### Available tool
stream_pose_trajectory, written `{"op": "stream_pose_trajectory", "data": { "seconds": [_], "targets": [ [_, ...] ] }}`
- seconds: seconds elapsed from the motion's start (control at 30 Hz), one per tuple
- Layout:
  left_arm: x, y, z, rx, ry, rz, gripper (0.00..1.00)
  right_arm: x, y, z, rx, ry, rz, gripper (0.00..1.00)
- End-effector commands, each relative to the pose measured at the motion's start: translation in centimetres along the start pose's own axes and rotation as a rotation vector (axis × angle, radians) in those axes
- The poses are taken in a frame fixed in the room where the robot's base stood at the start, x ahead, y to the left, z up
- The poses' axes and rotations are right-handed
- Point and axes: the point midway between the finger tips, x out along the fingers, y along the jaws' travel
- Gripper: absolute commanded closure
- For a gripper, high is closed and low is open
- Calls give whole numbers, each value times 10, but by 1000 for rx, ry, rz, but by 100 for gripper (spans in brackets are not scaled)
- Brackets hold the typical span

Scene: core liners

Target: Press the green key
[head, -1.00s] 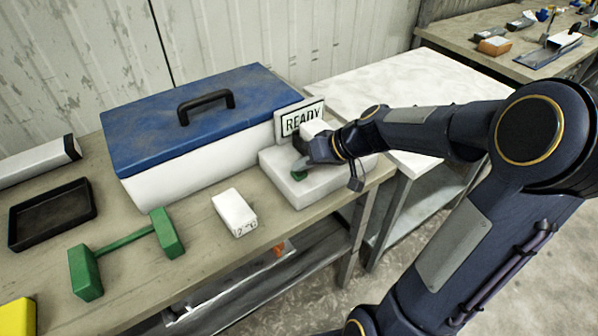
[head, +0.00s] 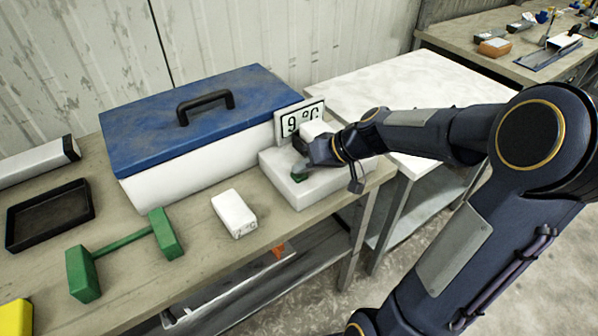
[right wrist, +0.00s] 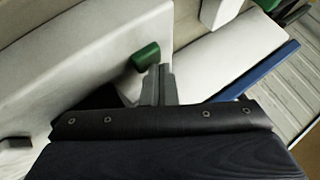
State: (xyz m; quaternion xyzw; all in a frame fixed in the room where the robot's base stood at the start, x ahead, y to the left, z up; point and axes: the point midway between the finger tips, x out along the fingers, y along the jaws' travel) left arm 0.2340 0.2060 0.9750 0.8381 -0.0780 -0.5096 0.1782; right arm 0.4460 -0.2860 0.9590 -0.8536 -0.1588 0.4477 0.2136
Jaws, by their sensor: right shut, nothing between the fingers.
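The green key (head: 299,177) sits on top of a low white box (head: 306,198) at the right end of the bench, partly hidden by my right gripper. An upright display plate (head: 290,121) behind the box reads "9 °C". My right gripper (head: 303,166) is shut and empty, its tips at the green key, apparently touching it. In the right wrist view the shut fingertips (right wrist: 158,72) reach the edge of the green key (right wrist: 146,54). My left gripper is not in view.
A blue-lidded white cooler (head: 200,130) stands behind. A white block marked with a "°C" label (head: 234,212), a green dumbbell-shaped piece (head: 125,240) and a black tray (head: 50,214) lie on the bench (head: 190,270). A white-topped table (head: 400,85) adjoins at right.

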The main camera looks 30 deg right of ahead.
Motion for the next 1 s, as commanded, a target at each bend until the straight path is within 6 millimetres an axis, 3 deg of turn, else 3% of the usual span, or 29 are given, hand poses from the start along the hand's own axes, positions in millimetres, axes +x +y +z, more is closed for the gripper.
{"op": "stream_pose_trajectory", "data": {
  "seconds": [0.77,1.0],
  "targets": [
    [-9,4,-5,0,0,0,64,-13,-10,-9,0,-1,0,100],
    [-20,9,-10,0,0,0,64,-26,-19,-19,-2,0,0,100]
  ]
}}
